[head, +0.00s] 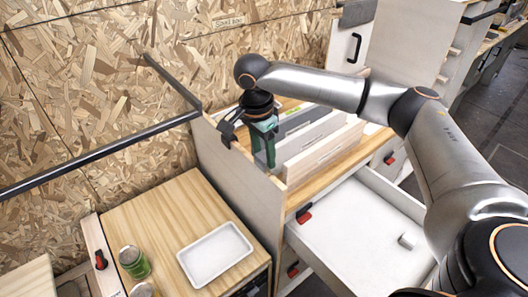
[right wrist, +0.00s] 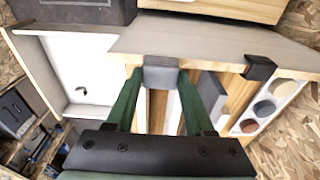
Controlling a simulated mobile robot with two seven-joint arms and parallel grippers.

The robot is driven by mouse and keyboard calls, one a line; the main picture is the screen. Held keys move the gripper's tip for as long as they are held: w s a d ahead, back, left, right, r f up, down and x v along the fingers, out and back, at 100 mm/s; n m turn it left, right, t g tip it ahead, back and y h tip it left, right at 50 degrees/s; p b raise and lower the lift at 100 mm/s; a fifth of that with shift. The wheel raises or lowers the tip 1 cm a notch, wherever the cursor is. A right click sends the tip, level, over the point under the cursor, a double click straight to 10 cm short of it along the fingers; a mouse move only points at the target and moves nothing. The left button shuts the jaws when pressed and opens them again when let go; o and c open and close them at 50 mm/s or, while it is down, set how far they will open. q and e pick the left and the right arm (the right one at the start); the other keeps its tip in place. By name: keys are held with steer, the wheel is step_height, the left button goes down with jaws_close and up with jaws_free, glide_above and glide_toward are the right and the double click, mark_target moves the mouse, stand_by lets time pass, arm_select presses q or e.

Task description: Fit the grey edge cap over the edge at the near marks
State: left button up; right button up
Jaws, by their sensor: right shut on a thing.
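The grey edge cap (right wrist: 160,76) sits between the tips of my right gripper's green fingers (right wrist: 161,76) in the right wrist view. It is at the edge of a pale upright panel (right wrist: 205,42); I cannot tell whether it is seated on the edge. In the head view my right gripper (head: 265,143) points down at the top edge of this panel (head: 232,165), and the cap is hidden there. A black clip (right wrist: 259,67) is on the same edge, apart from the cap; I cannot make out the marks. My left gripper is not in view.
An open white drawer (head: 350,232) holds a small pale block (head: 407,241). Upright boards (head: 325,148) stand beside the panel. A black rail (head: 95,155) runs along the wall.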

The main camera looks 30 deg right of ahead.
steer(key=shift+f, duration=0.25)
stand_by(0.4)
steer(key=shift+f, duration=0.15)
steer(key=shift+f, duration=0.15)
steer(key=shift+f, duration=0.3)
steer(key=shift+f, duration=0.15)
stand_by(0.5)
steer(key=shift+f, duration=0.25)
steer(key=shift+s+a+f, duration=0.1)
steer(key=shift+f, duration=0.3)
stand_by(0.4)
